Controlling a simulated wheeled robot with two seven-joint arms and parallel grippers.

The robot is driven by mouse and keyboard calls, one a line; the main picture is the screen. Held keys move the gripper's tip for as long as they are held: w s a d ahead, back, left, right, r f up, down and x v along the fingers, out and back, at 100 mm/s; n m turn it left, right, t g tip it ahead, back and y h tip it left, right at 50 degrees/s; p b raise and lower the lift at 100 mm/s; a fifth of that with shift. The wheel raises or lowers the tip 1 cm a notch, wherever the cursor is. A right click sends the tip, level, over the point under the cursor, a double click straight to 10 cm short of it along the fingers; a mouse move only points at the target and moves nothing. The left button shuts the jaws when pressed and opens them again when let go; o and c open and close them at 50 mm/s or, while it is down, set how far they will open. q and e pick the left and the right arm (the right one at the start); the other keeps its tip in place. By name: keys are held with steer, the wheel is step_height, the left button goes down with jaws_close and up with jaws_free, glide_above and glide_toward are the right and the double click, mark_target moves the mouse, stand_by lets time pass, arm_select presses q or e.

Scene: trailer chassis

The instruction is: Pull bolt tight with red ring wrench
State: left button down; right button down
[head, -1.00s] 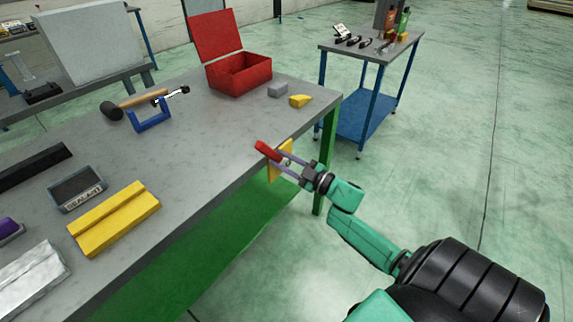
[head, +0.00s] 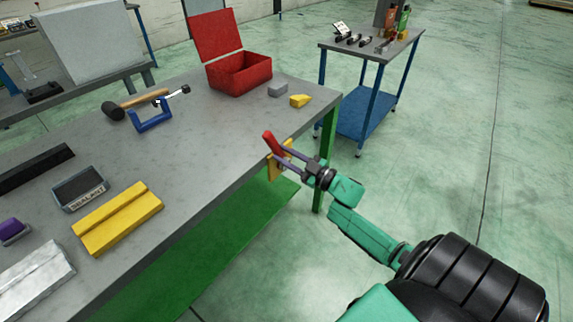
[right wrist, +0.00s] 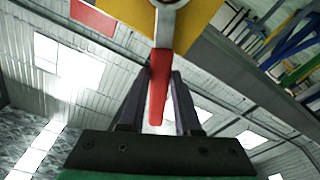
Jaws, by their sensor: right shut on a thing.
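The red ring wrench (head: 272,143) is at the front edge of the grey workbench, against a yellow plate (head: 274,170) on that edge. My right gripper (head: 281,150) is shut on its red handle. In the right wrist view the handle (right wrist: 158,88) runs between the two fingers (right wrist: 160,78). The wrench's grey ring end (right wrist: 178,22) lies in front of the yellow plate (right wrist: 125,15) at the top of that view. The picture edge cuts off the ring, so I cannot tell how it sits on the bolt. My left gripper is not in view.
On the workbench (head: 205,140) stand an open red box (head: 240,75), a grey block (head: 278,90), a yellow wedge (head: 300,100), a blue clamp-like frame (head: 152,122), a hammer (head: 135,104) and a yellow block (head: 118,220). A blue-legged side table (head: 372,50) stands behind right.

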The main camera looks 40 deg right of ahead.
steer(key=shift+s+a+n, duration=0.1)
steer(key=shift+a+n, duration=0.15)
steer(key=shift+n, duration=0.05)
steer(key=shift+r+p+v, duration=0.2)
steer(key=shift+p+v, duration=0.55)
steer(key=shift+v, duration=0.25)
steer(key=p+v, duration=0.2)
steer(key=v, duration=0.2)
steer(key=shift+a, duration=0.15)
